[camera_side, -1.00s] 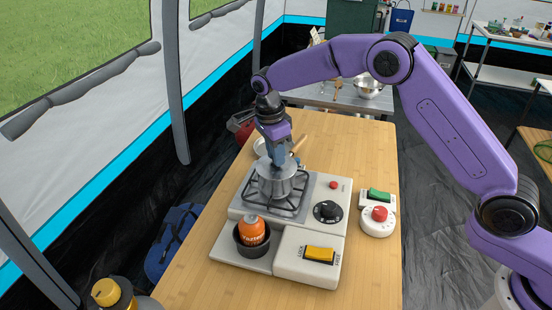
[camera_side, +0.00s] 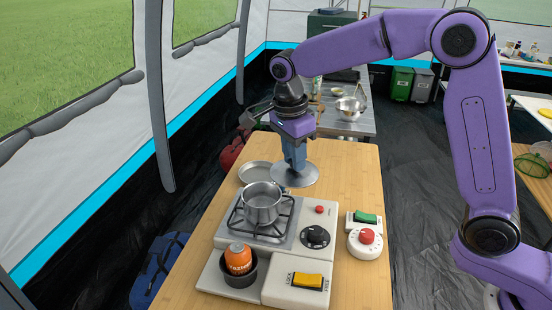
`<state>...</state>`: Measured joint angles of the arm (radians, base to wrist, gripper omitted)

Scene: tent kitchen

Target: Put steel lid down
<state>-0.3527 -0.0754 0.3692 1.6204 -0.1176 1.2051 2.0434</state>
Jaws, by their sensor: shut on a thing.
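The steel lid (camera_side: 296,176) is a round, shiny disc held level by my gripper (camera_side: 295,163), which is shut on it from above. It hangs to the right of and behind the steel pot (camera_side: 262,208); how high it is above the table is hard to tell. The pot stands uncovered on the stove's burner grate, and its open top shows. The fingertips partly hide the lid's middle.
A round steel plate (camera_side: 254,171) lies on the wooden table (camera_side: 345,185) behind the pot. The camp stove (camera_side: 318,215) carries a black knob and red button. An orange gas canister (camera_side: 238,257) stands in front. A white timer (camera_side: 365,241) and green switch (camera_side: 364,217) sit at right.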

